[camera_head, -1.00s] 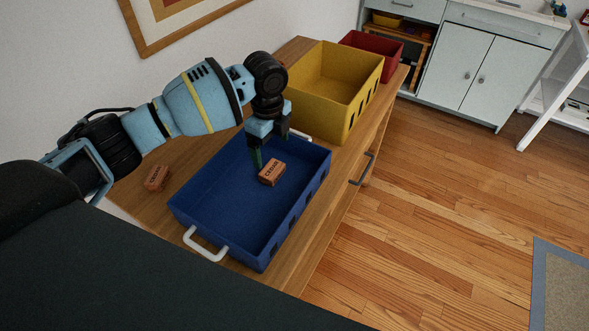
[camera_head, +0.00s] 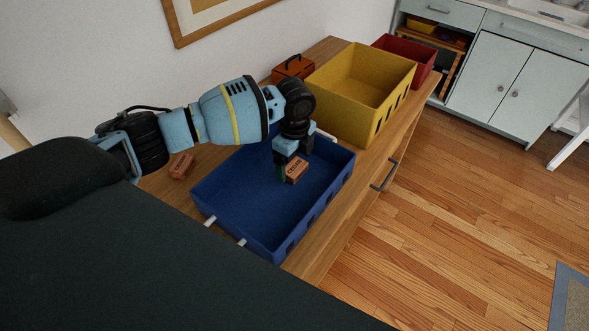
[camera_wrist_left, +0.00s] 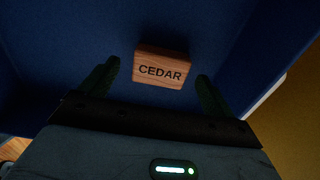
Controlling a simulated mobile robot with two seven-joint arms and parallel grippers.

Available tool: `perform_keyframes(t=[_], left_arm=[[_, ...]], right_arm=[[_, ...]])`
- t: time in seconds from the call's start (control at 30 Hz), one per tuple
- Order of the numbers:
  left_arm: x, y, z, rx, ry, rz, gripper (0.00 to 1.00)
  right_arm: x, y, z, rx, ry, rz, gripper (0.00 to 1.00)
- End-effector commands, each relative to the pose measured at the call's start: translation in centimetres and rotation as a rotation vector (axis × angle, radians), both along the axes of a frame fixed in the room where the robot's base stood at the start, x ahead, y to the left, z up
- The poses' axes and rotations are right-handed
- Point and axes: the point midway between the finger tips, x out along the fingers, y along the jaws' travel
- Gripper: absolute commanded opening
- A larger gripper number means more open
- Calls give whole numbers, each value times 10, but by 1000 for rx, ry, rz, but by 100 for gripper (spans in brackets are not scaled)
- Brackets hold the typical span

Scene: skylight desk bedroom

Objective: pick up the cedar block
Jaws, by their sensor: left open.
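The cedar block (camera_head: 297,169), a small reddish-brown wooden block, lies in the blue bin (camera_head: 240,213) near its far end. In the left wrist view the block (camera_wrist_left: 161,69) shows the word CEDAR, with blue bin floor around it. My left gripper (camera_head: 287,172) reaches down into the bin at the block. Its open dark fingers (camera_wrist_left: 158,84) show on either side of the block's near edge, with a gap on each side. The block lies mostly ahead of the fingertips in that view. My right gripper is not in view.
The blue bin's walls surround the gripper. A yellow bin (camera_head: 345,88) and a red bin (camera_head: 407,60) stand farther along the wooden cabinet top (camera_head: 331,48). Another small wooden block (camera_head: 181,166) lies left of the blue bin. An orange-red box with a handle (camera_head: 292,68) stands by the wall.

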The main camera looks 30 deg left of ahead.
Motion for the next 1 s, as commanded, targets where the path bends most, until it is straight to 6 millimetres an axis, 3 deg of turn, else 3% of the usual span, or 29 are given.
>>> perform_keyframes(t=[0.17,0.43,0.8,1.0], left_arm=[[0,0,-19,0,0,-1,89],[1,0,-21,0,-2,-1,89],[0,0,-21,0,-1,-1,42],[0,0,-20,0,-1,-1,41]], right_arm=[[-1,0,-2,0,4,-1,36],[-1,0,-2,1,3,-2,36],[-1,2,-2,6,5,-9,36],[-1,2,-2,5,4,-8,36]])
